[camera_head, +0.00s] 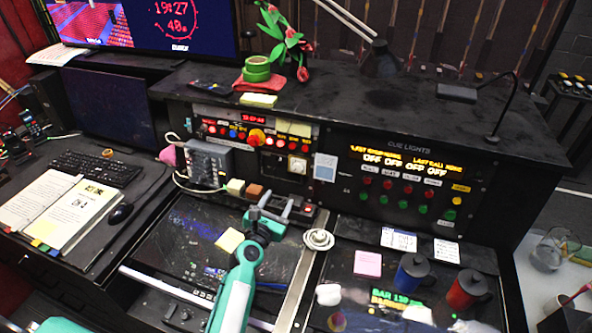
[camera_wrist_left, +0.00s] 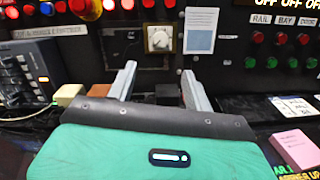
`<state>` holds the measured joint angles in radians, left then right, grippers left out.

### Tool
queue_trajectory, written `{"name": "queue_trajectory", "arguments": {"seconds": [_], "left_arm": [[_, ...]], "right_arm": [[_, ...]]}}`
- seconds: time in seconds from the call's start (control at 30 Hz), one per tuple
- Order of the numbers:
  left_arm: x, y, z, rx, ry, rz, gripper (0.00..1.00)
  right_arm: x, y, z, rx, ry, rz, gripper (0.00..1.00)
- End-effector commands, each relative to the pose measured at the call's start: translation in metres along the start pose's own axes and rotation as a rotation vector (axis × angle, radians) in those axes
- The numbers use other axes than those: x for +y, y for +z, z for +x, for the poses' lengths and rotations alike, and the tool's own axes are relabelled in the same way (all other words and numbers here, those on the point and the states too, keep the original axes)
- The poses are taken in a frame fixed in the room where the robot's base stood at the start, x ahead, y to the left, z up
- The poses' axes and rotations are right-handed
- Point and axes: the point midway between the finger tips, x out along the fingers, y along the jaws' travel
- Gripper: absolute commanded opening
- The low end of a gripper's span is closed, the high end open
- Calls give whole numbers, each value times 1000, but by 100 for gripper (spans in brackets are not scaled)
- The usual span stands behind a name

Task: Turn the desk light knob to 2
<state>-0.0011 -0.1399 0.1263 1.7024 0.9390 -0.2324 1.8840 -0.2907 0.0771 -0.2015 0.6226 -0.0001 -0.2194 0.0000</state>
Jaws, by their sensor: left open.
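A small knob on a pale square plate (camera_head: 297,165) sits low on the black upright panel, right of the red and yellow buttons. It also shows in the left wrist view (camera_wrist_left: 158,39), above and beyond the fingers. Its scale marks are too small to read. My left gripper (camera_head: 277,202) is open and empty, in front of the panel and below the knob, apart from it. In the left wrist view the two grey fingers (camera_wrist_left: 157,75) point at the panel, with the knob roughly centred between them. My right gripper is not in view.
A pale blue note (camera_head: 325,167) is stuck just right of the knob. A grey phone-like unit (camera_head: 207,162) and small blocks (camera_head: 236,187) lie to the left. The cue light panel (camera_head: 407,190) is to the right. Blue (camera_head: 411,273) and red (camera_head: 466,290) mugs stand on the desk.

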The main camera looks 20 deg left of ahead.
Motion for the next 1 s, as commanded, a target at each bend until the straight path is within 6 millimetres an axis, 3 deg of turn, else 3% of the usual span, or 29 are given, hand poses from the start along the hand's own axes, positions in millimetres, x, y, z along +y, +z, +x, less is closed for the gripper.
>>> {"name": "queue_trajectory", "arguments": {"seconds": [0.23, 0.7, 1.0], "left_arm": [[-1, 0, 34, -3, -1, 1, 51], [-1, -2, 111, -1, -2, 4, 51], [-1, 0, 132, 0, -3, 4, 51]], "right_arm": [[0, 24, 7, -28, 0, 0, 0], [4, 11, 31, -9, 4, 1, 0], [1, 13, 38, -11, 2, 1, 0]]}}
